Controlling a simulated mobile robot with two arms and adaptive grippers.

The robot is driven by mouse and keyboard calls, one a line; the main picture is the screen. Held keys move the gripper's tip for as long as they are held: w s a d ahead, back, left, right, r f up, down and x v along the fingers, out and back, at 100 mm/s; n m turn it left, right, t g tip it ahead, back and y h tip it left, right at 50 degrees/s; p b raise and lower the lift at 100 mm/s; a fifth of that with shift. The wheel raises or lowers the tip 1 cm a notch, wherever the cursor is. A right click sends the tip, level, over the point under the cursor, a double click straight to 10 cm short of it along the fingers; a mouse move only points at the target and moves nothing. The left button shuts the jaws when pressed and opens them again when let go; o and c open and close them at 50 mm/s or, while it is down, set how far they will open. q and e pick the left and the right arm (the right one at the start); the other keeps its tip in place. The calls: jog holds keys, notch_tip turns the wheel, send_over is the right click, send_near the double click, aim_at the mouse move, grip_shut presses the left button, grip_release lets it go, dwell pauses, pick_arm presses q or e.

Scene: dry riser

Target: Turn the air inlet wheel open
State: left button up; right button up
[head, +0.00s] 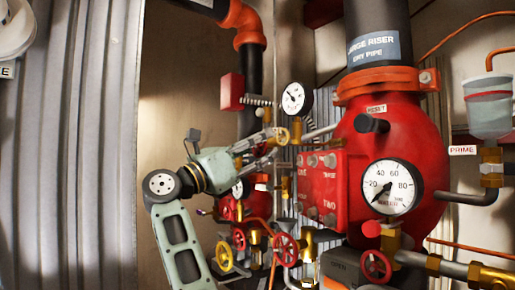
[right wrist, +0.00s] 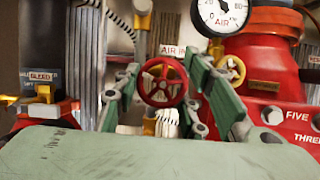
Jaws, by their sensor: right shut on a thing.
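The air inlet wheel (right wrist: 163,84) is a small red handwheel under a label that reads "AIR IN", partly cut off. In the right wrist view it sits between the two green fingers of my right gripper, which is shut on it. In the head view my right gripper (head: 270,142) reaches in from the lower left to the pipework left of the red riser body; the red wheel cannot be made out there, and its contact is hidden by the fingers. My left gripper is not in view.
A yellow wheel (right wrist: 236,70) stands close to the right finger. The red valve body (head: 425,140) with a large gauge (head: 391,187) is at right. Below are another yellow wheel (head: 224,256) and red wheels (head: 285,249). A corrugated wall (head: 75,150) is at left.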

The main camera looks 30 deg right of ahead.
jog(key=shift+f+n+t, duration=0.1)
jog(key=shift+n+t, duration=0.3)
jog(key=shift+n, duration=0.2)
jog(key=shift+n+t+b, duration=0.4)
jog(key=shift+n+b, duration=0.2)
jog(key=shift+n, duration=0.1)
jog(key=shift+f+n+t+y+b, duration=0.1)
jog(key=shift+n+t+y+b, duration=0.25)
jog(key=shift+n, duration=0.6)
jog(key=shift+f+n+t+y+b, duration=0.1)
jog(key=shift+n+t+b, duration=0.15)
jog(key=shift+n+t, duration=0.5)
jog(key=shift+w+d+f+n+t+y+b, duration=0.1)
jog(key=shift+n+t+y+b, duration=0.2)
jog(key=shift+n, duration=0.85)
jog(key=shift+f+n+t+y+b, duration=0.15)
jog(key=shift+n+t, duration=0.15)
jog(key=shift+n, duration=0.85)
dwell(1.4)
jog(key=o, duration=0.9)
jog(key=shift+o, duration=0.9)
jog(key=shift+r, duration=0.1)
jog(key=shift+r, duration=0.1)
